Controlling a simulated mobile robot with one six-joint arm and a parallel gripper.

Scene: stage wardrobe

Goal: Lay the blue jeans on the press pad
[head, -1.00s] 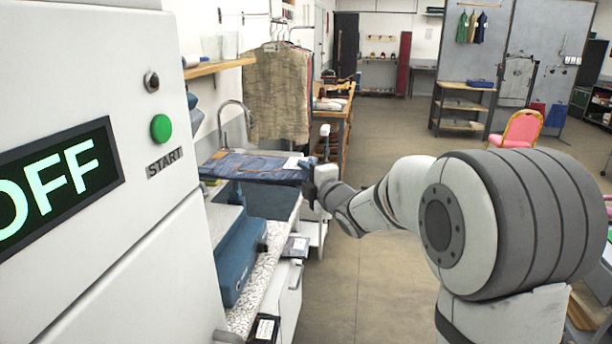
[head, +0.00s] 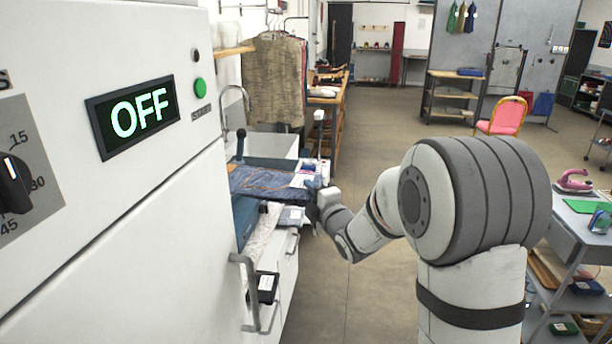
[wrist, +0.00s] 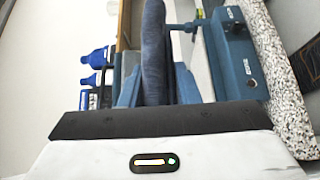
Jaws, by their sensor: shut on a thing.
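The folded blue jeans (head: 262,181) are held out flat above the worktop in the head view, with a pale label or paper near their right end. My gripper (head: 313,196) is shut on their right edge. In the wrist view the jeans (wrist: 153,55) show edge-on as a dark band rising from my gripper (wrist: 153,118). A blue press (head: 243,218) stands partly below them, mostly hidden by the white cabinet. Its blue body (wrist: 234,55) also shows in the wrist view. I cannot tell whether the jeans touch it; no pad surface shows clearly.
A white machine (head: 150,220) reading OFF fills the left side. The speckled worktop (head: 262,238) has a sink (head: 272,146) behind. A cart (head: 580,240) with an iron stands at right. Open floor (head: 375,150) lies beyond my arm.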

